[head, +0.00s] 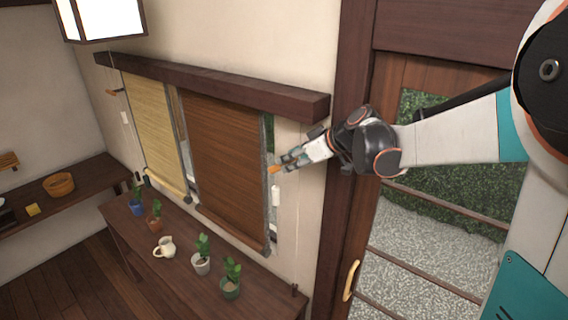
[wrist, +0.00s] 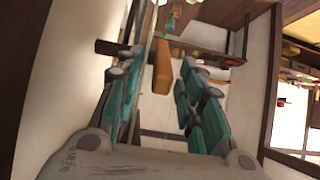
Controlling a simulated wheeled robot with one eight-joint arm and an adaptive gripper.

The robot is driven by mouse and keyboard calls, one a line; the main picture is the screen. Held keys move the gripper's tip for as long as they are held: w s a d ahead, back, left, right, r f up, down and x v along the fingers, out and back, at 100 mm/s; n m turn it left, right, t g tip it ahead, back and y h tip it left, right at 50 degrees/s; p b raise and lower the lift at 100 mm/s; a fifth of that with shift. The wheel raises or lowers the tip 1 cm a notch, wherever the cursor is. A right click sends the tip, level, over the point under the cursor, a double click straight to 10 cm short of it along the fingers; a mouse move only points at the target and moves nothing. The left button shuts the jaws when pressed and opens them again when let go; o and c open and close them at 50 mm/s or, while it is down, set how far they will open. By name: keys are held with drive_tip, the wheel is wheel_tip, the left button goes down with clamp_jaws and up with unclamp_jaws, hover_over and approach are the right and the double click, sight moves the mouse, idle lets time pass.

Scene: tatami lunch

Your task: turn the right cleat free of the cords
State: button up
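The right cleat (head: 273,169) is a small orange-brown wooden piece at the right edge of the brown blind (head: 228,150). In the wrist view the cleat (wrist: 162,67) shows as a long upright piece between my fingers, slightly beyond their tips. My gripper (head: 280,164) is open, with its tips close to the cleat in the head view. A white cord pull (head: 276,195) hangs just below the cleat. The cords are too thin to tell whether they wrap the cleat.
The left cleat (head: 115,91) and its white pull (head: 125,117) are beside the yellow blind (head: 152,125). A dark bench (head: 185,270) below holds several potted plants and a cream jug (head: 164,247). A dark wooden post (head: 338,200) and sliding door stand right of the cleat.

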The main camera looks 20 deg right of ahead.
drive_tip(key=v, duration=0.7)
drive_tip(key=shift+o, duration=0.4)
